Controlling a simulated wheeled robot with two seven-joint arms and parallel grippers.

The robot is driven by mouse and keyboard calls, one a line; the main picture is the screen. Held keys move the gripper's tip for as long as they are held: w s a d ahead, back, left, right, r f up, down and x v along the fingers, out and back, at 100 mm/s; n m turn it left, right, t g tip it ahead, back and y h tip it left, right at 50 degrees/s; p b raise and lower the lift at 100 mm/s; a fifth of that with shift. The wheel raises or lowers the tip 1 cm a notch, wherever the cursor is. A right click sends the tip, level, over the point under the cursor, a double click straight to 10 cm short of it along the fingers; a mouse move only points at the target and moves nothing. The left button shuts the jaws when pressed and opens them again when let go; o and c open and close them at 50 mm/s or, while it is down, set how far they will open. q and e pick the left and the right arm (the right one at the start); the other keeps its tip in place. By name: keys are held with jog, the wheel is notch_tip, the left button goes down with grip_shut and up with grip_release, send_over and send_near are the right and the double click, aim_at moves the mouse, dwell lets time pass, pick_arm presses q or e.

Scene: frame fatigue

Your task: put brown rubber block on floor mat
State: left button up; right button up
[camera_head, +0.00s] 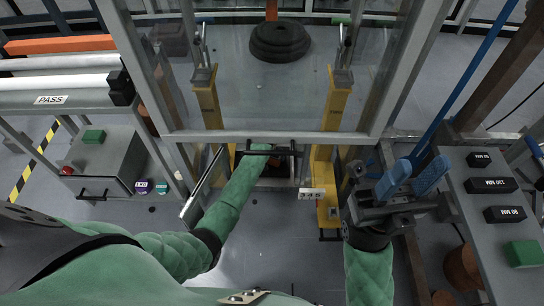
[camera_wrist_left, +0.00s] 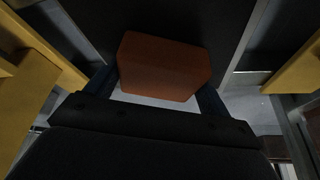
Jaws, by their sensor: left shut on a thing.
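The brown rubber block (camera_wrist_left: 165,66) sits between the two dark fingers of my left gripper (camera_wrist_left: 160,88) in the left wrist view. The gripper is shut on it. In the head view my left arm reaches forward under the bar of a clear-panelled frame, and its gripper (camera_head: 268,152) is between two yellow uprights; the block is mostly hidden there. My right gripper (camera_head: 411,180) is at the right in the head view, with its blue fingers apart and nothing between them. I cannot clearly tell a floor mat in either view.
Yellow uprights (camera_head: 208,105) and (camera_head: 335,105) stand on both sides of the left gripper. A grey metal frame bar (camera_head: 270,136) crosses above it. A black round weight (camera_head: 280,42) lies farther back. A grey panel with labelled black boxes (camera_head: 492,185) is close to the right gripper.

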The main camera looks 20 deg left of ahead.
pick_arm(q)
jog(key=shift+f, duration=0.1)
jog(key=o, duration=1)
jog(key=shift+o, duration=0.2)
jog(key=shift+p+v, duration=1.35)
jog(key=shift+v, duration=2.55)
